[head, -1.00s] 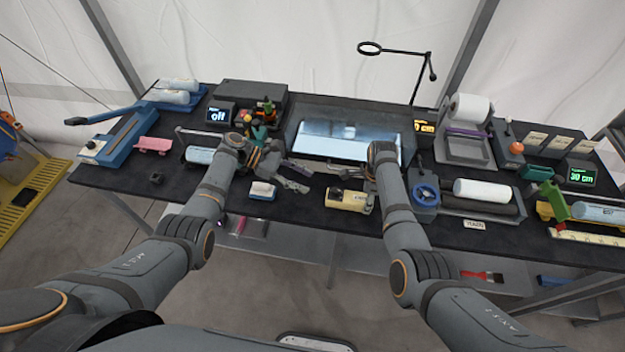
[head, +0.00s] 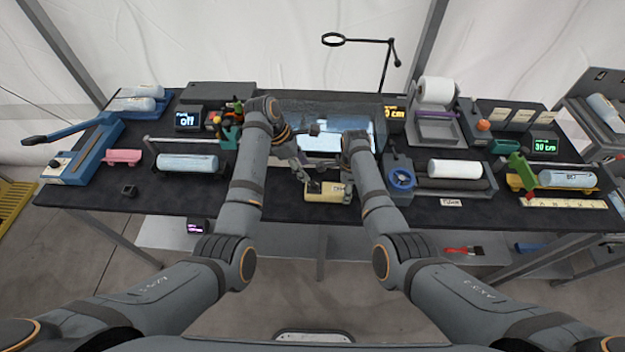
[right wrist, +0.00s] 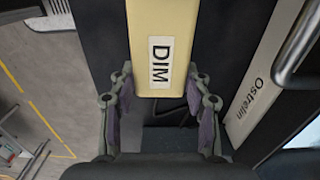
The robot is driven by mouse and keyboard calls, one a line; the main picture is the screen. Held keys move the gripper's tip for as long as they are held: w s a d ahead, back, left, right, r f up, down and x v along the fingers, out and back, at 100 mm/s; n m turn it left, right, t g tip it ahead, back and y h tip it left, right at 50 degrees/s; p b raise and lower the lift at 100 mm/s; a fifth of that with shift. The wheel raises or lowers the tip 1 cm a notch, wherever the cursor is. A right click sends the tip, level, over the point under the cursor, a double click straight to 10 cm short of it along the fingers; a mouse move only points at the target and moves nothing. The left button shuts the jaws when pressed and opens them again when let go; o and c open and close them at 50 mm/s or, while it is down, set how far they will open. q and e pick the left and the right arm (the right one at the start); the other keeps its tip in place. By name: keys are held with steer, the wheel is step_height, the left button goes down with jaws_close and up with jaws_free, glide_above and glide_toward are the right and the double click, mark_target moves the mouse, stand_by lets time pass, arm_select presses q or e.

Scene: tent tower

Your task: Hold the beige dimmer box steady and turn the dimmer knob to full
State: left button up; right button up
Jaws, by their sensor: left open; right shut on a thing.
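The beige dimmer box (head: 322,198) lies on the black table top, in front of the bright light panel. In the right wrist view the box (right wrist: 144,15) shows its DIM label, with purple-padded fingers on both sides of it. My right gripper (head: 344,184) is shut on the label end of the box; in the right wrist view the gripper (right wrist: 160,100) straddles that end. My left gripper (head: 308,182) is open, close over the left end of the box. The dimmer knob is largely hidden by the left fingers; I cannot tell its setting.
The light panel (head: 325,142) stands behind the box. A device with a blue handwheel (head: 402,179) and white roll is close right of my right arm. A clear roll (head: 188,163) on a rack lies left of my left arm. The table's front edge is near.

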mark_target(314, 183)
arm_select(q)
steer(key=x, duration=0.7)
steer(key=shift+d+f, duration=0.15)
steer(key=shift+f, duration=0.15)
steer(key=shift+c, duration=0.4)
